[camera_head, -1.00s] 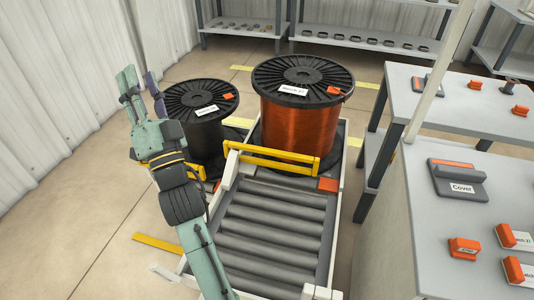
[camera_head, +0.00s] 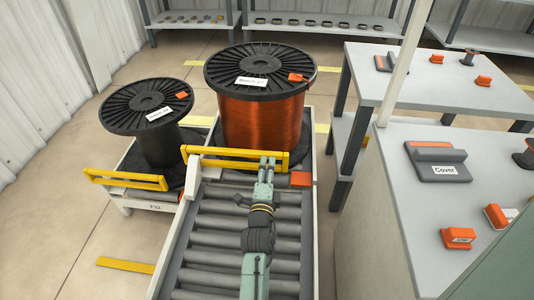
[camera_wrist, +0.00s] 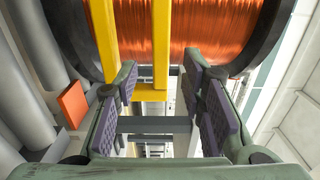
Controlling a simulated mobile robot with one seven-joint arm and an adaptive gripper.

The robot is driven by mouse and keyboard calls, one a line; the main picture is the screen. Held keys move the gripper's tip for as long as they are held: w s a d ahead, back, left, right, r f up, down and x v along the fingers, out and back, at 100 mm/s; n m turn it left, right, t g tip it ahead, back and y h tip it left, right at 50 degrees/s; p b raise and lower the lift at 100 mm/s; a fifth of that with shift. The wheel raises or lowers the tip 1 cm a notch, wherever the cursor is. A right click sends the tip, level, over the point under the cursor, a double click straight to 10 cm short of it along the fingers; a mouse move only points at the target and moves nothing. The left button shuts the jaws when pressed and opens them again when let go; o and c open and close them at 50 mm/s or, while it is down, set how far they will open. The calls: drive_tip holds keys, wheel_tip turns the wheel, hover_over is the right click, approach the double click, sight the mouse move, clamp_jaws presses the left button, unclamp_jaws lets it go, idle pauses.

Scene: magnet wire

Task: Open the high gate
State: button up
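The yellow high gate (camera_head: 215,152) crosses the roller conveyor just in front of the copper wire spool (camera_head: 262,118). Its frame shows in the wrist view as yellow bars (camera_wrist: 161,40), in front of the copper winding (camera_wrist: 215,35). My gripper (camera_head: 266,160) is over the conveyor at the right part of this gate. In the wrist view my gripper (camera_wrist: 157,85) is open, with its padded fingers well apart. One yellow bar reaches down into the gap between the fingertips; I cannot tell whether a finger touches it.
A lower yellow gate (camera_head: 125,180) stands before the dark spool (camera_head: 150,106) at left. An orange block (camera_head: 300,179) sits at the conveyor's right edge, right of my gripper. Grey tables (camera_head: 440,85) with orange-and-grey parts stand at right.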

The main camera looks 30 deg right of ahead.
sight(269, 153)
drive_tip(key=p+x, duration=0.1)
drive_tip(key=x, duration=0.5)
drive_tip(key=shift+w+d, duration=0.15)
drive_tip(key=shift+w, duration=0.05)
clamp_jaws()
idle(0.6)
